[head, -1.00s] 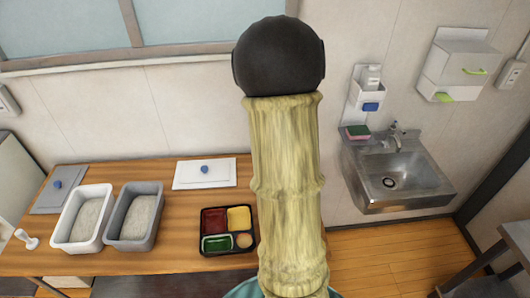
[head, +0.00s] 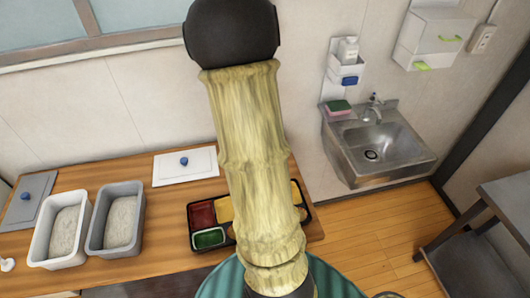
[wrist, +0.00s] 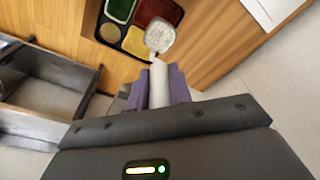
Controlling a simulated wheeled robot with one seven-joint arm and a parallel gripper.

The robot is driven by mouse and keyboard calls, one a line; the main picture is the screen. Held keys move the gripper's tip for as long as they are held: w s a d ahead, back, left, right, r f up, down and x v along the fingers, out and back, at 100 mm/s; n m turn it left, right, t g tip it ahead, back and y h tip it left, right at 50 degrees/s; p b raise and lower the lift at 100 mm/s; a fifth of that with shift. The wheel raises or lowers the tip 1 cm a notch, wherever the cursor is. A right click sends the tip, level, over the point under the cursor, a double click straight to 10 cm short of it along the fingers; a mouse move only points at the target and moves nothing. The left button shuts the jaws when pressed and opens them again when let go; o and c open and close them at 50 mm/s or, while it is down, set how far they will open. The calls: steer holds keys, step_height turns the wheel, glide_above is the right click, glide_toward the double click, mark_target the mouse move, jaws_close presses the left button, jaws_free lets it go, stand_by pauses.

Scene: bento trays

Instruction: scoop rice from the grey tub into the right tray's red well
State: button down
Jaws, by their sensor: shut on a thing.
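My gripper (wrist: 158,86), with purple fingers, is shut on the white handle of a scoop in the wrist view. The scoop bowl (wrist: 160,37) is heaped with white rice. It appears over the edge of a black tray (wrist: 103,42) with green, yellow and red wells; the red well (wrist: 152,10) is partly cut off. I cannot tell the bowl's height above it. In the head view, the grey tub (head: 139,205) holds rice. A black tray has a red well (head: 202,213) showing. Another black tray edge (head: 306,205) shows right of my arm, which hides much between.
A white tub (head: 38,242) with rice stands left of the grey tub. A white lid (head: 200,163) and a grey lid (head: 35,190) lie behind. A sink (head: 380,150) hangs on the wall at right. A dark grey table (head: 490,225) stands at the right edge.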

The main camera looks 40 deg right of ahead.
steer(key=shift+f+b, duration=1.6)
steer(key=shift+f, duration=0.3)
steer(key=shift+a+r+p, duration=0.15)
steer(key=shift+r+p, duration=0.1)
steer(key=shift+p, duration=0.45)
steer(key=shift+w+a+f+g+h+p, duration=0.15)
steer(key=shift+w+a+g+h+p, duration=0.3)
steer(key=shift+p, duration=0.55)
steer(key=shift+w+a+f+g+h+p, duration=0.15)
steer(key=shift+a+h+p, duration=0.2)
steer(key=shift+p, duration=0.15)
steer(key=shift+w+a+f+g+h+p, duration=0.1)
steer(key=shift+w+a+h+p, duration=0.15)
steer(key=shift+p, duration=0.2)
steer(key=w+a+f+n+g+h+b, duration=0.1)
steer(key=w+a+f+g+h+b, duration=0.3)
steer(key=a+f+h+b, duration=0.4)
step_height(320, 180, down, 2)
steer(key=g+h, duration=0.1)
steer(key=h, duration=0.1)
steer(key=shift+w+g+h, duration=0.35)
steer(key=shift+w+g, duration=0.05)
steer(key=shift+a+r, duration=0.1)
steer(key=shift+r, duration=0.05)
